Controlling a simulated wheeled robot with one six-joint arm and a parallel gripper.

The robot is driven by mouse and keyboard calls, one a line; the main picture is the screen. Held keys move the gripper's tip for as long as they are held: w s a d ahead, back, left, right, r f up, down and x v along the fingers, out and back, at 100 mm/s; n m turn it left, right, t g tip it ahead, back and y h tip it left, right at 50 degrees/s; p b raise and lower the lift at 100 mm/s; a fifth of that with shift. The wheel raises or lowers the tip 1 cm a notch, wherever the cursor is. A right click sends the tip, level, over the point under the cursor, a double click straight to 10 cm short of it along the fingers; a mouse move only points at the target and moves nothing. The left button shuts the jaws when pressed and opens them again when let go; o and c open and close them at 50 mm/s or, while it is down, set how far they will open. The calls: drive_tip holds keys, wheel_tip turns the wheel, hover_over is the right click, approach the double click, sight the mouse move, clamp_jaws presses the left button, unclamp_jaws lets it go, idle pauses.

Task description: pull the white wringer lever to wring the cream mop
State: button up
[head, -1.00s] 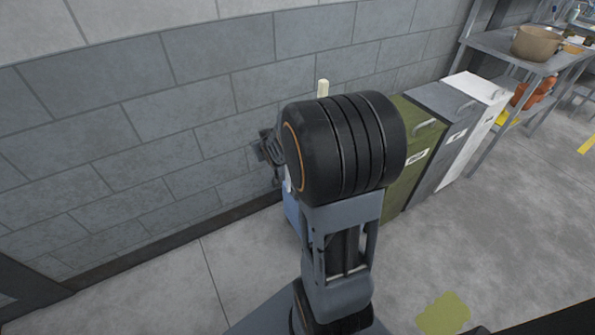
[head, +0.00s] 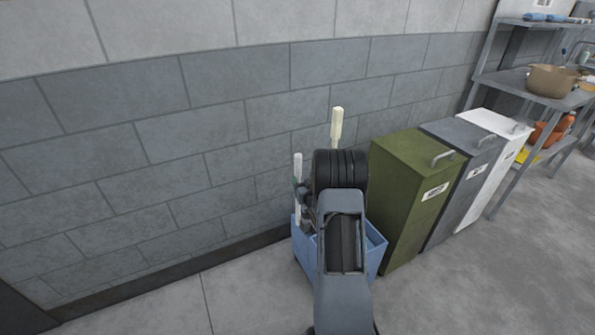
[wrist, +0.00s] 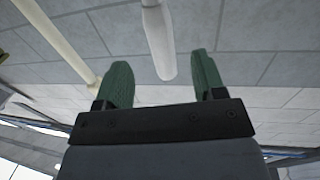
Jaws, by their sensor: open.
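The white wringer lever (head: 298,168) stands upright at the left side of the blue mop bucket (head: 378,252). In the wrist view the lever (wrist: 159,40) shows between my gripper's two green fingers, its rounded end near the palm side. My gripper (wrist: 161,60) is open, with a gap on both sides of the lever; I cannot tell the depth. In the head view my arm hides most of the gripper and part of the bucket. The cream mop's handle (head: 337,126) rises to the right of the lever; it also shows in the wrist view (wrist: 57,40), left of the fingers. The mop head is hidden.
A green bin (head: 405,200), a grey bin (head: 468,175) and a white bin (head: 500,130) stand in a row right of the bucket. A grey block wall (head: 160,130) is close behind. A metal shelf (head: 510,85) stands at far right. Floor left of the bucket is clear.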

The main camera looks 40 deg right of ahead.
sight(301, 172)
drive_tip(key=x, duration=0.8)
drive_tip(key=shift+w, duration=0.3)
drive_tip(key=c, duration=1.1)
drive_tip(key=shift+o, duration=0.2)
drive_tip(key=shift+s+f+b, duration=0.2)
drive_tip(key=shift+s+b, duration=0.3)
drive_tip(key=shift+b, duration=0.3)
drive_tip(key=shift+t+h, duration=0.3)
drive_tip(key=shift+t, duration=0.6)
drive_tip(key=b+v, duration=0.3)
drive_tip(key=v, duration=0.1)
drive_tip(key=shift+s+d+r+b, duration=0.15)
drive_tip(key=shift+d+b, duration=0.15)
drive_tip(key=shift+b, duration=0.05)
drive_tip(key=shift+s+a+r+b, duration=0.15)
drive_tip(key=shift+s+b, duration=0.25)
drive_tip(key=shift+s, duration=0.3)
